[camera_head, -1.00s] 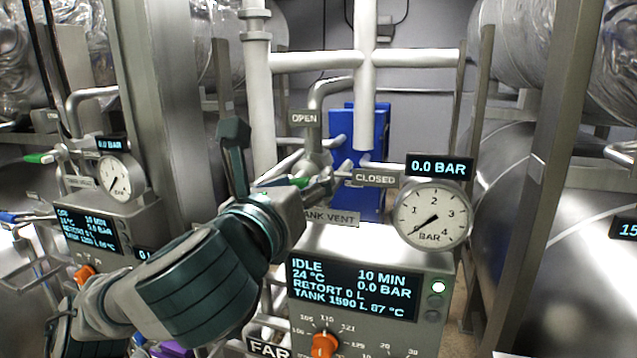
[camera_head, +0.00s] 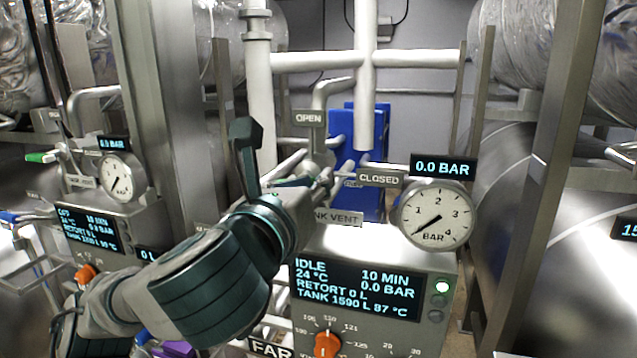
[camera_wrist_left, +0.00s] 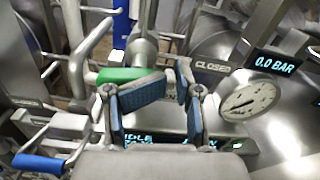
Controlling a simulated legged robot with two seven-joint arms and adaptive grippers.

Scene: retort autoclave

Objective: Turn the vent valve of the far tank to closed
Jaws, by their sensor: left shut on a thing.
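The vent valve's green handle (camera_wrist_left: 122,75) shows in the left wrist view, lying across in front of the pipe. My left gripper (camera_wrist_left: 173,88) is shut on this handle, with its blue-padded fingers at the right end of the green grip. In the head view the left gripper (camera_head: 322,184) is beside the CLOSED plate (camera_head: 380,178), and it hides most of the handle. The OPEN plate (camera_head: 308,118) is above it, and the TANK VENT plate (camera_head: 338,218) is below, partly covered by my wrist. My right gripper is in neither view.
The control box (camera_head: 365,288) with a lit display and orange knob (camera_head: 327,344) stands below. A pressure gauge (camera_head: 436,216) reads near zero, right of the gripper. White pipes (camera_head: 364,90) rise behind. A steel post (camera_head: 545,170) stands at the right. Another valve's blue handle (camera_wrist_left: 40,164) is lower left.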

